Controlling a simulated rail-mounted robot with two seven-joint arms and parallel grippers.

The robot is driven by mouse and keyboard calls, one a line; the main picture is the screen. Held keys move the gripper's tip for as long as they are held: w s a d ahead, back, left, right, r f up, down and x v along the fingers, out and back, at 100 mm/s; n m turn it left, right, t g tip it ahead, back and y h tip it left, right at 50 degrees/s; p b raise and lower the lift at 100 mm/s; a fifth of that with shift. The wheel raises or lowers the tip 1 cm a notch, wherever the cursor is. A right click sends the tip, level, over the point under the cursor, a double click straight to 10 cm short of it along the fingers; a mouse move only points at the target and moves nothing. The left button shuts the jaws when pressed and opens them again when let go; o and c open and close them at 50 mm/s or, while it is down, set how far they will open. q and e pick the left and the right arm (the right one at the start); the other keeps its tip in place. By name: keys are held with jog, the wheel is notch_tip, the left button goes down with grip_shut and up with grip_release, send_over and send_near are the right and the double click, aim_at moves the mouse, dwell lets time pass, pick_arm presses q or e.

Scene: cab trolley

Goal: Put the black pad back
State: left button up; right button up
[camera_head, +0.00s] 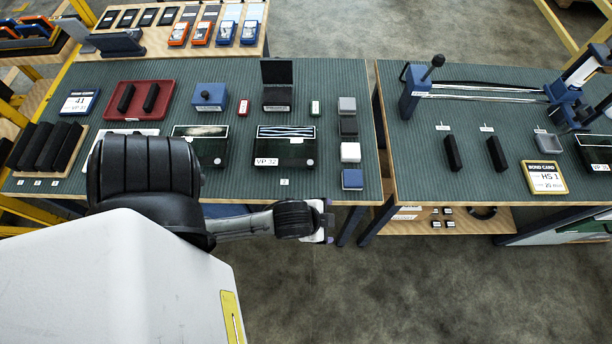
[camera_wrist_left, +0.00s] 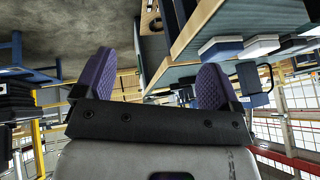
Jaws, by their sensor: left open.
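A row of small square blocks runs down the right end of the left table: a grey one (camera_head: 347,104), a black one (camera_head: 348,126), a white one (camera_head: 350,152) and a blue one (camera_head: 352,179). The black one looks like the black pad. Two black bars (camera_head: 151,97) lie in a red tray (camera_head: 168,85). My left gripper (camera_head: 325,222) is past the front edge of this table, below and left of the blue block. In the left wrist view its purple fingers (camera_wrist_left: 158,85) are apart with nothing between them. My right gripper is not in view.
The left table (camera_head: 225,173) also holds a blue box (camera_head: 209,97), a black open-lidded box (camera_head: 277,96) and a dark panel (camera_head: 286,146). A gap separates it from the right table (camera_head: 455,180), which carries two black bars (camera_head: 453,153) and a yellow-framed sign (camera_head: 544,177).

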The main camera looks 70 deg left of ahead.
pick_arm(q)
jog(key=s+d+n+g+h, duration=0.1)
jog(key=s+d+n+g, duration=0.1)
jog(key=s, duration=0.3)
jog(key=shift+s+d+f+g, duration=0.15)
jog(key=shift+s+d+g, duration=0.05)
jog(key=shift+s+g, duration=0.15)
jog(key=shift+c, duration=0.5)
dwell(0.3)
